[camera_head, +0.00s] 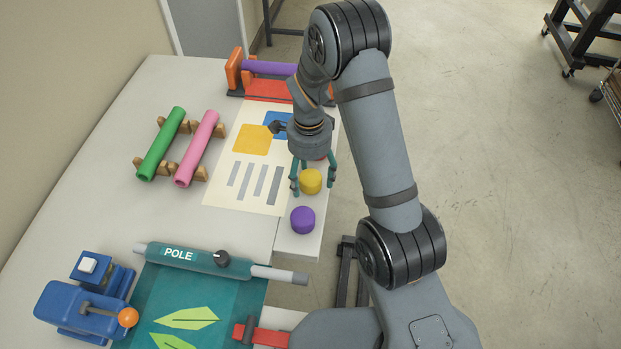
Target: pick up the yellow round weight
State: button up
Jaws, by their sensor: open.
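The yellow round weight (311,182) sits on the narrow strip along the table's right edge. My gripper (312,188) points down over it with its teal fingers apart. In this view the fingers show to the left and right of the weight, and I cannot tell how high the fingertips are above the strip. The far top of the weight is partly covered by the gripper.
A purple round weight (302,220) sits just nearer than the yellow one. A reddish piece shows partly behind my gripper. A printed sheet (222,193), green roll (161,144), pink roll (196,149), POLE tube (192,258) and blue device (70,306) lie leftward.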

jog(key=shift+f, duration=0.4)
jog(key=shift+c, duration=0.8)
jog(key=c, duration=1.4)
